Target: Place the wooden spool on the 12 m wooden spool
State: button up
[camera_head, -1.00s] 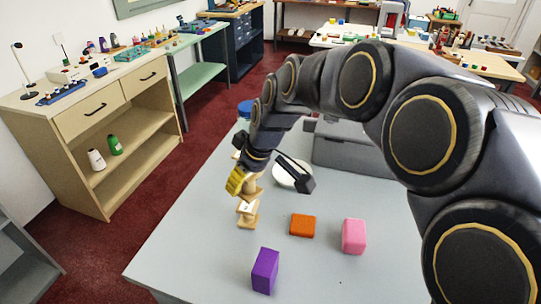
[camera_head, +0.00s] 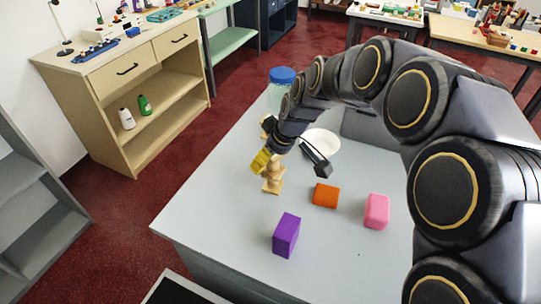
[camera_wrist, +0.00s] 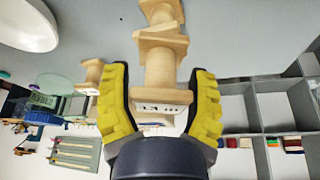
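A wooden spool (camera_wrist: 162,72) is between the yellow fingertips of my gripper (camera_wrist: 162,78); a label on its near end is not clearly legible. The fingers look closed against the sides of its flange. Another wooden spool (camera_wrist: 161,14) is directly beyond its far end, in line with it. In the head view, my gripper (camera_head: 265,160) is over this lower spool (camera_head: 272,186), which stands upright on the grey table. The two spools look end to end, but I cannot tell whether they touch. A third wooden spool (camera_wrist: 90,76) stands apart; it also shows in the head view (camera_head: 267,124).
A white plate (camera_head: 322,143) and a blue-lidded jar (camera_head: 282,88) are behind. The table's front left is clear.

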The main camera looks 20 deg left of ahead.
jog(key=shift+o, duration=0.2)
jog(key=shift+r, duration=0.25)
jog(key=v, duration=1.1)
jog(key=shift+s+d+r, duration=0.15)
jog(key=shift+d+r, duration=0.1)
jog(key=shift+r, duration=0.1)
jog(key=s+d+f+m+g+h, duration=0.1)
jog(key=s+d+m, duration=0.5)
jog(key=s+d, duration=0.6)
jog(key=s+d+f+m+g+h, duration=0.2)
jog(key=s+d+m, duration=0.5)
jog(key=s+d, duration=0.6)
notch_tip(320, 180, down, 2)
jog(key=shift+s+f+h, duration=0.1)
jog(key=shift+s+h, duration=0.15)
jog(key=shift+h, duration=0.25)
